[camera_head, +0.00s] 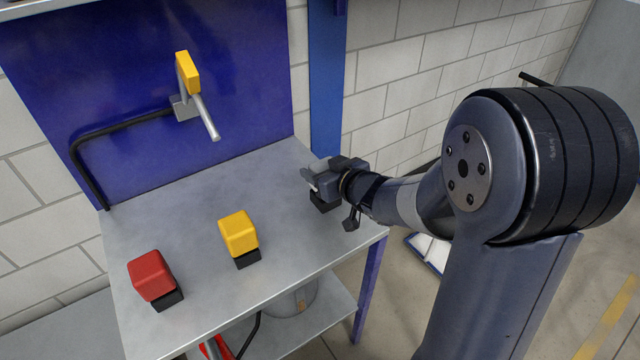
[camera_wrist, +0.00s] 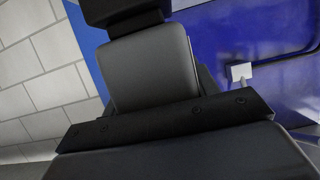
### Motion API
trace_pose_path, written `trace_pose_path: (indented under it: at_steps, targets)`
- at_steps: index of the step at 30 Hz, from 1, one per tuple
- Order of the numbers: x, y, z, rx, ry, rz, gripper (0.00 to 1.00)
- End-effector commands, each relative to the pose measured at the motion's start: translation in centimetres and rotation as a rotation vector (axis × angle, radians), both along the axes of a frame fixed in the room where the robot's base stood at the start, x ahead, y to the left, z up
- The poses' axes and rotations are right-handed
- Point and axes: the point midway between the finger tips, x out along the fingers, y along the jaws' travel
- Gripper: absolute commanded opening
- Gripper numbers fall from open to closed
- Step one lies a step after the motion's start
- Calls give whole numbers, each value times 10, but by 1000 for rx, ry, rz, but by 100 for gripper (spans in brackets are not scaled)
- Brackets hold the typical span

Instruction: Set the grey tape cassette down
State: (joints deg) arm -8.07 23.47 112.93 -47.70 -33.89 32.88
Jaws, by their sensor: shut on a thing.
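The grey tape cassette (camera_head: 321,168) is in my gripper (camera_head: 316,182) over the right far part of the grey bench top. A black block (camera_head: 325,203) shows under it, close to the bench surface. I cannot tell whether it touches the bench. In the wrist view, the cassette's grey face (camera_wrist: 152,67) fills the upper middle, with a black part (camera_wrist: 125,12) at its top end. My gripper is shut on the cassette; its fingertips are largely hidden.
On the bench top (camera_head: 190,205) stand a red block (camera_head: 152,275) and a yellow block (camera_head: 239,233), each with a black base. A yellow-headed fixture (camera_head: 188,72) with a metal rod sticks out of the blue back panel (camera_head: 130,60).

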Motion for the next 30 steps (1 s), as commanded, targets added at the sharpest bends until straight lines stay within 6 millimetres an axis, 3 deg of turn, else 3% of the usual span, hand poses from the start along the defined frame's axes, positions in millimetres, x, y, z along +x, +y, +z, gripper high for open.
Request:
trace_pose_path:
  at_steps: [7,18,19,27,30]
  targets:
    - [0,0,-34,1,1,0,28]
    - [0,0,-38,0,-1,0,28]
    - [0,0,-38,-1,-1,0,57]
    - [0,0,-37,-1,-1,0,78]
    - [0,0,-37,0,0,0,78]
